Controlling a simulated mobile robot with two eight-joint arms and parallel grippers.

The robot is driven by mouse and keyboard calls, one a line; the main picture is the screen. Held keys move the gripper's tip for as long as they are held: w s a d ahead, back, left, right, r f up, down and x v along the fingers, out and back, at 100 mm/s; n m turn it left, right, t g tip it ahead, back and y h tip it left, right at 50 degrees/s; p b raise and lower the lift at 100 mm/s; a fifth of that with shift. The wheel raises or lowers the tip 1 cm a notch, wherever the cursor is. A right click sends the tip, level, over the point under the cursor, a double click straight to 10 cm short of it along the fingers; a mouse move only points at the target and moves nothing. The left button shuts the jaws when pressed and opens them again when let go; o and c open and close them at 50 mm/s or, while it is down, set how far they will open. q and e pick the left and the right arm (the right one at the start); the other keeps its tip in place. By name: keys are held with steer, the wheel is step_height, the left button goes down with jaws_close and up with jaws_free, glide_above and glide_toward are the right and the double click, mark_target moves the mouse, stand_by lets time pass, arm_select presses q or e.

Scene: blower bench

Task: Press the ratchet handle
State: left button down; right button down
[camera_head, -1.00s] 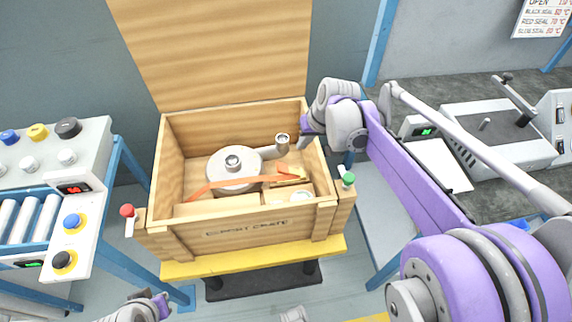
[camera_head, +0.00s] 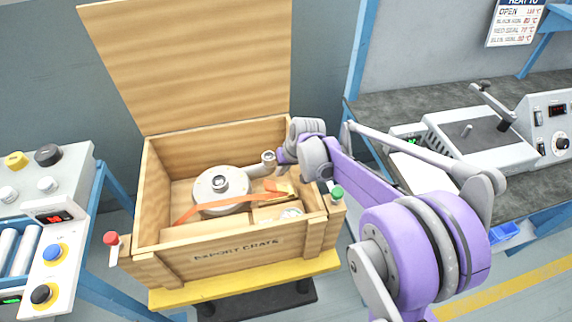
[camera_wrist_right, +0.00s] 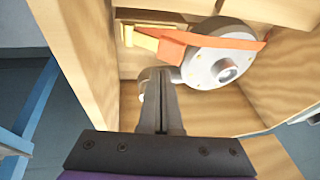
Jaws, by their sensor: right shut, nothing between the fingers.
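An open wooden crate (camera_head: 240,252) holds a silver round blower (camera_head: 221,186) with an orange strap (camera_head: 200,209) across it. The brass-coloured ratchet (camera_head: 284,187) sits on the strap at the crate's right side. The ratchet (camera_wrist_right: 139,39) and its orange strap (camera_wrist_right: 176,43) also show in the right wrist view, beyond the fingertips and a little left. My right gripper (camera_head: 281,156) is shut and empty, at the crate's right wall near the blower's outlet pipe (camera_head: 268,160). It appears apart from the ratchet. The fingers (camera_wrist_right: 161,75) partly hide the pipe in the wrist view. My left gripper is out of view.
The crate's lid (camera_head: 195,65) stands open at the back. A red knob (camera_head: 111,238) and a green knob (camera_head: 337,192) stand at the crate's front corners. A button console (camera_head: 50,215) is at left; a grey bench (camera_head: 400,110) with a machine is at right.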

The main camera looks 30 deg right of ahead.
mark_target(266, 186)
steer(key=f, duration=0.1)
steer(key=a+f, duration=0.1)
steer(key=f, duration=0.1)
steer(key=w+a+f, duration=0.1)
steer(key=shift+a+f, duration=0.15)
steer(key=shift+a, duration=0.05)
steer(key=shift+a, duration=0.1)
steer(key=shift+w+a+f+n+g+h+b, duration=0.15)
steer(key=shift+a+f+g+h+b, duration=0.05)
steer(key=shift+a+f+h+b, duration=0.45)
steer(key=shift+w+a+f+n+g+h+b, duration=0.1)
steer(key=shift+a+f+n+g+h+b, duration=0.1)
steer(key=shift+a+f+h+b, duration=0.4)
steer(key=f+h, duration=0.1)
steer(key=a+h+b, duration=0.1)
steer(key=h, duration=0.1)
steer(key=shift+w+f+g, duration=0.2)
steer(key=shift+f+g, duration=0.1)
steer(key=shift+f, duration=0.05)
steer(key=shift+r, duration=0.2)
steer(key=shift+r+p, duration=0.45)
steer(key=shift+r, duration=0.25)
